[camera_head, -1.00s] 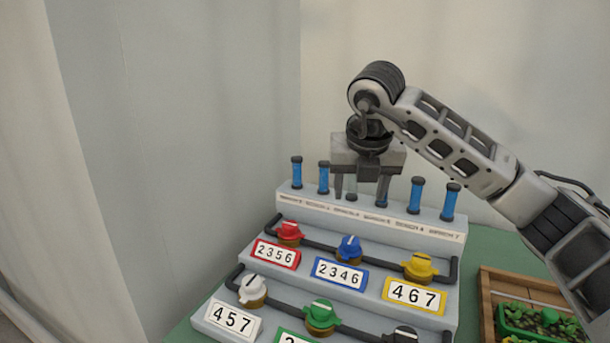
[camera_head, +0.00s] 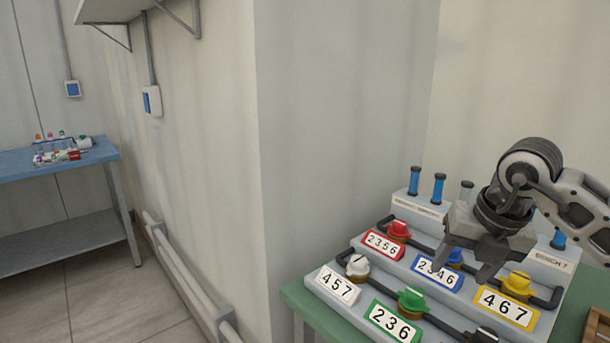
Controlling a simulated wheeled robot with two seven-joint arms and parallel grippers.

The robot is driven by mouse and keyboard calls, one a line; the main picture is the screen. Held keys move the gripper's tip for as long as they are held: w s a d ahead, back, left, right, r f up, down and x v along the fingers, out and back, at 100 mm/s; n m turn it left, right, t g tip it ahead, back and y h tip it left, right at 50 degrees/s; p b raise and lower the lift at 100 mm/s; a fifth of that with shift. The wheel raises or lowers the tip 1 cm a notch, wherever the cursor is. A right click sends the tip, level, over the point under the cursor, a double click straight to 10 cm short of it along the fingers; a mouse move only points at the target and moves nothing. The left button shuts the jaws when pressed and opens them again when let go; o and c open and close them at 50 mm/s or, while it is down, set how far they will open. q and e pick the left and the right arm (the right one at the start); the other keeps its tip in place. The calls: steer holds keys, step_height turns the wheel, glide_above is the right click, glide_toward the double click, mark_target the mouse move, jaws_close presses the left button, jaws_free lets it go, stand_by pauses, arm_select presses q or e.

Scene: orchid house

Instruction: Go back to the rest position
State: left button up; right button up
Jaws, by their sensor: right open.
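My right gripper (camera_head: 462,272) is open and empty, with its fingers pointing down. In the picture it overlaps the stepped valve stand near the blue knob (camera_head: 455,257) and its 2346 label (camera_head: 437,273). I cannot tell how far above the stand it is. The stand also carries a red knob (camera_head: 399,229), a yellow knob (camera_head: 518,283), a white knob (camera_head: 358,266) and a green knob (camera_head: 411,300). Blue tubes (camera_head: 438,188) stand along its top step, some hidden behind my arm. My left gripper is not in view.
The stand sits on a green table (camera_head: 317,308) beside a wall corner (camera_head: 300,150). A blue bench (camera_head: 60,165) with small bottles stands at the far left. White pipes (camera_head: 190,280) run along the wall base. The tiled floor (camera_head: 120,300) between is clear.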

steer(key=s+a+f+n+g+y, duration=0.1)
steer(key=s+a+f+n+y, duration=0.2)
steer(key=a, duration=0.4)
steer(key=s+a+f+g+y, duration=0.2)
steer(key=s+a+y, duration=0.15)
steer(key=a, duration=0.35)
steer(key=s+a+r+m+t+y, duration=0.35)
steer(key=a+m+t+y, duration=0.45)
steer(key=y, duration=0.5)
steer(key=w+d+f+m+t+h, duration=0.1)
steer(key=d+f+m+t+h, duration=0.4)
steer(key=m, duration=0.5)
steer(key=d+f+m+t+h, duration=0.3)
steer(key=f+m+t+h, duration=0.1)
steer(key=f+m+h, duration=0.4)
steer(key=s+d+f+m+g+h, duration=0.1)
steer(key=s+f+m+g+h, duration=0.1)
steer(key=s+f, duration=0.4)
steer(key=s+d+f+m+g+h, duration=0.2)
steer(key=s+f+m+g, duration=0.3)
steer(key=f, duration=0.3)
steer(key=shift+s+d+f, duration=0.2)
steer(key=shift+s+d, duration=0.05)
steer(key=shift+s, duration=0.15)
steer(key=shift+h, duration=0.25)
